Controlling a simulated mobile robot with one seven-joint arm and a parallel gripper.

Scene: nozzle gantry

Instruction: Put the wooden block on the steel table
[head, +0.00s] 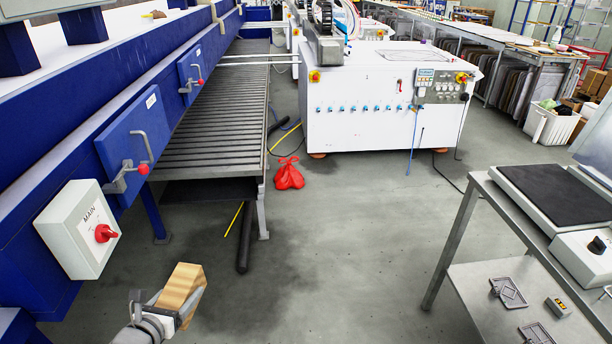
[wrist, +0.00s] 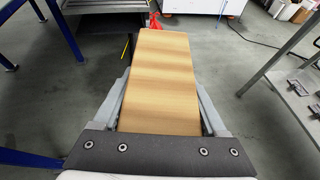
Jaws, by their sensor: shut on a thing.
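The wooden block (head: 181,290) is light brown and is held in my gripper (head: 172,318) at the lower left of the head view. In the wrist view the block (wrist: 163,85) fills the middle, with a finger of my gripper (wrist: 163,112) along each side of it. The block is in the air above the grey floor. The steel table (head: 465,230) stands at the right of the head view, well apart from the block. Its top carries a device with a black plate, and its lower shelf holds small parts.
A blue machine with a MAIN switch box (head: 80,230) stands close on the left, with a slatted bed (head: 215,110) behind. A white cabinet (head: 385,105) is at the back. A red bag (head: 289,174) lies on the floor. The floor (head: 340,250) between machine and table is clear.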

